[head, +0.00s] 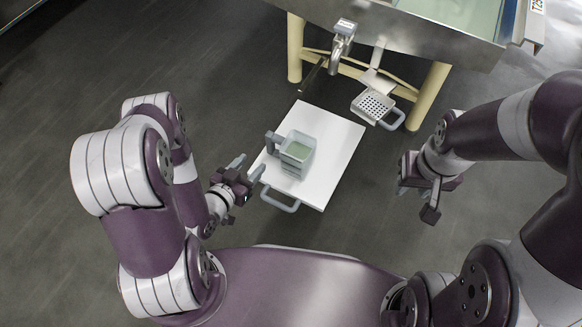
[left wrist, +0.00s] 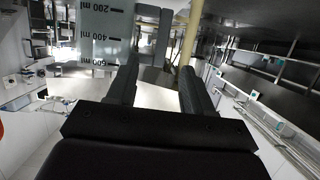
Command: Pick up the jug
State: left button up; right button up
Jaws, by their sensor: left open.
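The jug (head: 298,153) is grey and see-through with a greenish inside. It stands upright on a white board, with its handle (head: 272,141) toward the upper left. My left gripper (head: 248,167) is open and empty, to the left of the jug and apart from it. In the left wrist view the jug (left wrist: 94,38) appears upside down with its millilitre marks, and its grey handle (left wrist: 163,38) lies ahead, between the lines of the two fingers. My right gripper (head: 416,201) is open and empty, well to the right of the board.
The white board (head: 338,140) has a grey handle (head: 281,201) at its near edge. A metal vat (head: 400,28) on cream legs stands behind, with a tap (head: 341,45) over the board's far side. A perforated tray (head: 373,106) hangs at its right. Dark floor lies clear on the left.

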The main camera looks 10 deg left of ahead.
aim_at(269, 145)
pick_arm(q)
jog(key=b+x, duration=0.2)
jog(key=x, duration=0.4)
jog(key=shift+w+f+b, duration=0.15)
jog(key=shift+w+b, duration=0.1)
jog(key=shift+b, duration=0.15)
jog(key=b+x, duration=0.3)
jog(key=x, duration=0.1)
jog(key=shift+w+f+b, duration=0.15)
jog(key=shift+b, duration=0.15)
jog(key=shift+w+d, duration=0.15)
jog(key=shift+w, duration=0.3)
grip_shut()
